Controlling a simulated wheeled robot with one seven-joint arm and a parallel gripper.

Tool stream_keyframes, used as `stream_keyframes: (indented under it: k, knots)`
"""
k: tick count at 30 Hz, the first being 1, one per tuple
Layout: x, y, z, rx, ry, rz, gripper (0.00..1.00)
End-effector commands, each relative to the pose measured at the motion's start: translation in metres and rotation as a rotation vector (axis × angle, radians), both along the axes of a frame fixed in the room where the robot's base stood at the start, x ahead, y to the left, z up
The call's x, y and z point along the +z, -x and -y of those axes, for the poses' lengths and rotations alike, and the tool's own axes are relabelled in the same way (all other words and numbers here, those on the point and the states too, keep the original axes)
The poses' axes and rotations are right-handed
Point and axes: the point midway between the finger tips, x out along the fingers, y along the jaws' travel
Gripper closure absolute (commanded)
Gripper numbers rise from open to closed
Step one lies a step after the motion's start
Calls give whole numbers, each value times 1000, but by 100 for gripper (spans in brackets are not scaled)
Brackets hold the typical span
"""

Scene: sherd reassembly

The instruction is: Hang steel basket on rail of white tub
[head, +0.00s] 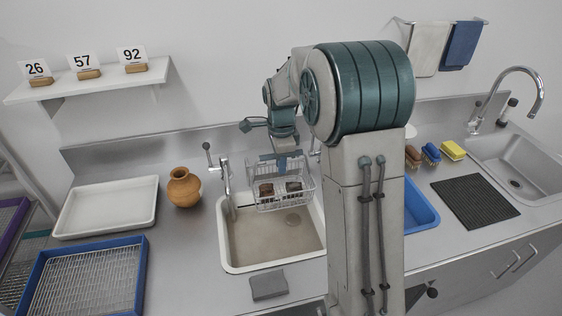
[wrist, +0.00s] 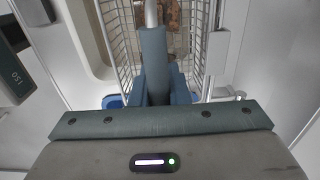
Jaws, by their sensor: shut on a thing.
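The steel basket (head: 281,205) is a wire basket with a few brown and dark pieces in it. In the head view it is over the back part of the white tub (head: 232,268), which is set in the counter and has a beige bottom. My gripper (head: 283,163) is above the basket and shut on it. In the wrist view the basket's wire walls (wrist: 117,40) run on both sides of my gripper (wrist: 155,90). Whether the basket touches the tub's rail cannot be told; the tub's right side is hidden behind my arm.
A faucet (head: 226,185) stands at the tub's back left, close to the basket. A clay pot (head: 184,188), a white tray (head: 107,207) and a blue rack tray (head: 88,280) are on the left. A grey block (head: 268,285) lies in front. A blue tub (head: 422,212) is right of my arm.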

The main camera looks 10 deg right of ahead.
Motion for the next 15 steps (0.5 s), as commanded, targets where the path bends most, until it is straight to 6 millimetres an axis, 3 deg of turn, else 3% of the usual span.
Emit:
stream_keyframes:
  k: [7, 8, 10, 15]
  knots:
    - [1, 0, 0, 0, 0, 2, 100]
    - [1, 0, 0, 0, 0, 2, 80]
    - [1, 0, 0, 0, 0, 2, 60]
    - [1, 0, 0, 0, 0, 2, 60]
